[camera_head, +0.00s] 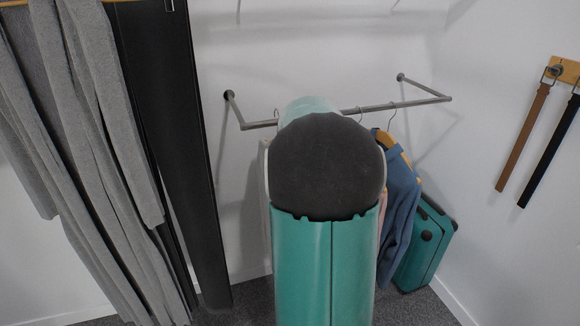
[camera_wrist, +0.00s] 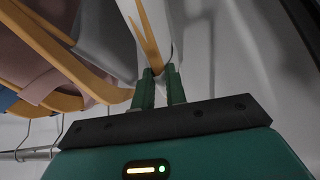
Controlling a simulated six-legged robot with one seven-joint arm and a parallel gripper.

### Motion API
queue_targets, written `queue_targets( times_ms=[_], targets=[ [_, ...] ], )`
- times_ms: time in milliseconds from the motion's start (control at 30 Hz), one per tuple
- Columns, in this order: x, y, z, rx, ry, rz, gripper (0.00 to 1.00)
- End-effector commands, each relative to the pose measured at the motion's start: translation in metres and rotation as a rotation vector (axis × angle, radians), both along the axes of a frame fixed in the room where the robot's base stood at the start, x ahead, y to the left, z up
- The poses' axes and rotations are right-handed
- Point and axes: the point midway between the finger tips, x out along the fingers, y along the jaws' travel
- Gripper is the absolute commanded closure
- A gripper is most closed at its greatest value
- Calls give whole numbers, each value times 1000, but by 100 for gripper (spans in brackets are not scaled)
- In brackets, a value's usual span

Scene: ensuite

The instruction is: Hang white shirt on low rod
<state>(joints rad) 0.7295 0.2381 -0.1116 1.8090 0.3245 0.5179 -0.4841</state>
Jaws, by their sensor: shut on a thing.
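The low rod (camera_head: 375,107) sticks out from the back wall on two brackets; part of it is hidden behind my arm. It also shows at the lower left of the wrist view (camera_wrist: 30,153). In the wrist view my gripper (camera_wrist: 160,78) is shut on a wooden hanger (camera_wrist: 150,38) that carries white cloth (camera_wrist: 130,18), which looks like the white shirt. In the head view my arm hides the gripper; only a pale edge of cloth (camera_head: 264,165) shows left of it. The held hanger's hook is not clearly visible.
A blue shirt (camera_head: 402,195) hangs on the rod right of my arm. Other hangers (camera_wrist: 75,65) with pink and grey clothes crowd the wrist view's left. A teal suitcase (camera_head: 427,245) stands below right. Grey curtain-like cloth (camera_head: 85,150) hangs left; belts (camera_head: 523,135) hang right.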

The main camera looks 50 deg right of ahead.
Motion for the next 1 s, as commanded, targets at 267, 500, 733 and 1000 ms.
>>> queue_targets(
  times_ms=[267, 500, 733, 1000],
  targets=[
    [9, -5, -12, -2, -2, -1, 100],
    [11, -6, -24, -2, -2, 1, 100],
    [12, -7, -27, -3, -3, 0, 100],
    [12, -7, -27, -2, -2, -1, 71]
  ],
)
